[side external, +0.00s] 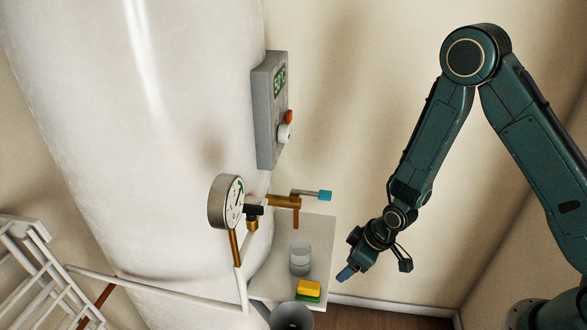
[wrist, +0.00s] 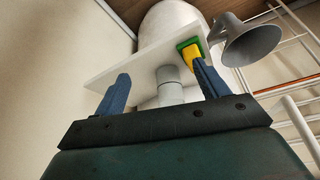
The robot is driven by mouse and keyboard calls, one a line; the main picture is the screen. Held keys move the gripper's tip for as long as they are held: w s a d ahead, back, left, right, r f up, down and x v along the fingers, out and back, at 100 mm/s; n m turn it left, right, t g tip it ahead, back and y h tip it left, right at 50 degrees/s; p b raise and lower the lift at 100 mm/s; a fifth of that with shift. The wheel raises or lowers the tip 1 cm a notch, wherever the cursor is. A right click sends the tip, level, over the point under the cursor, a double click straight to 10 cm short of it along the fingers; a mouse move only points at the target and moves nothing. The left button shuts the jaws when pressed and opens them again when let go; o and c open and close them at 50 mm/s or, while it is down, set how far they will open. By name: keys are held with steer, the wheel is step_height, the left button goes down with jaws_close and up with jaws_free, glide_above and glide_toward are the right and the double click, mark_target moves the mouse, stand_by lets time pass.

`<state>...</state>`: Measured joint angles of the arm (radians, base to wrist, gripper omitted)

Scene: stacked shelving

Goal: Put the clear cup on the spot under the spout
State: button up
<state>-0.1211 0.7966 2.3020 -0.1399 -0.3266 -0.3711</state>
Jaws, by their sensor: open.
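The clear cup (side external: 300,258) looks greyish and stands upright on a white shelf (side external: 319,232) beside the tank. In the wrist view the cup (wrist: 170,88) shows in the gap between my fingers. The brass tap has a blue lever, and its short spout (side external: 296,218) points down above the shelf, behind the cup. I cannot make out a marked spot under the spout. My gripper (side external: 346,273) is open and empty, to the right of the cup and apart from it. Its two blue fingers (wrist: 162,88) are spread wide in the wrist view.
A yellow and green sponge (side external: 308,290) lies on the shelf's front end, close to the cup. A grey funnel-shaped vessel (side external: 291,317) is just below. A round gauge (side external: 226,202) and a grey control box (side external: 270,110) are by the white tank (side external: 130,130). White railings (side external: 30,260) stand left.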

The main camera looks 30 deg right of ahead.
steer(key=s+d+r+m, duration=0.1)
steer(key=s+d+r, duration=0.1)
steer(key=r, duration=0.9)
steer(key=s+d+r+m, duration=0.1)
steer(key=s+d+r, duration=0.1)
steer(key=r, duration=1)
steer(key=s+d+r+m+h, duration=0.1)
steer(key=s+d+r, duration=0.1)
steer(key=s+r, duration=0.3)
steer(key=s+d+r+m+t+h, duration=0.1)
steer(key=s+r, duration=0.5)
steer(key=s, duration=0.6)
steer(key=shift+s+d+r+m+t, duration=0.2)
steer(key=shift+d+m+t, duration=0.1)
steer(key=shift+d+m, duration=0.4)
steer(key=shift+o, duration=0.5)
steer(key=shift+w, duration=0.25)
